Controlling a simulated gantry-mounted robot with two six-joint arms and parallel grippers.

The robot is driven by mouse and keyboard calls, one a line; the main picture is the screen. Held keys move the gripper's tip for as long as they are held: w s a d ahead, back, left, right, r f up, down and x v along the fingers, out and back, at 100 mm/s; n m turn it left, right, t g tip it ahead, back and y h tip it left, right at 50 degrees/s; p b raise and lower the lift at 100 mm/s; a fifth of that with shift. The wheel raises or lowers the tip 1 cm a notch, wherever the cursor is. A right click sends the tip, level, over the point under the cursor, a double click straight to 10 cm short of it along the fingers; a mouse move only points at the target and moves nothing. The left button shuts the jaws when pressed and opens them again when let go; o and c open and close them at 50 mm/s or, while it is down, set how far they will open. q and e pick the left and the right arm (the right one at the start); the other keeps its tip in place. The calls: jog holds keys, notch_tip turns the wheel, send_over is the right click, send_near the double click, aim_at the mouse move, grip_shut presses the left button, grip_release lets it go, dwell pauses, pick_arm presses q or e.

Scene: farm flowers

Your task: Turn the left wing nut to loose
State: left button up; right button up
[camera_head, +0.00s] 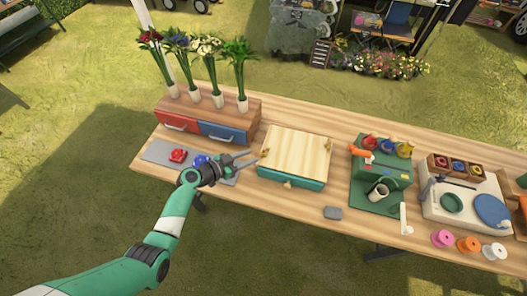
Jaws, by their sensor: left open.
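A press with a pale wooden top board (297,150) and a teal base stands on the table, in the middle of the head view. A small brass left wing nut (264,153) sits at the board's left edge. Another small brass fitting (328,144) shows at its right edge. My left gripper (254,157) is open, with its two fingers pointing right toward the left wing nut. The fingertips are close to the nut; whether they touch it I cannot tell. My right gripper is not in view.
Behind my left gripper is a wooden box with red and blue drawers (223,133), holding several flower bunches. A grey mat (158,152) with red and blue items lies beside it. A green machine (381,178) stands right of the press. A small grey block (332,213) lies in front.

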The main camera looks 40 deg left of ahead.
aim_at(262, 152)
pick_arm(q)
jog(key=b+x, duration=0.2)
jog(key=x, duration=0.5)
jog(key=shift+f+b, duration=0.1)
jog(key=shift+b, duration=0.25)
jog(key=shift+w+d, duration=0.1)
jog(key=shift+w, duration=0.35)
grip_shut()
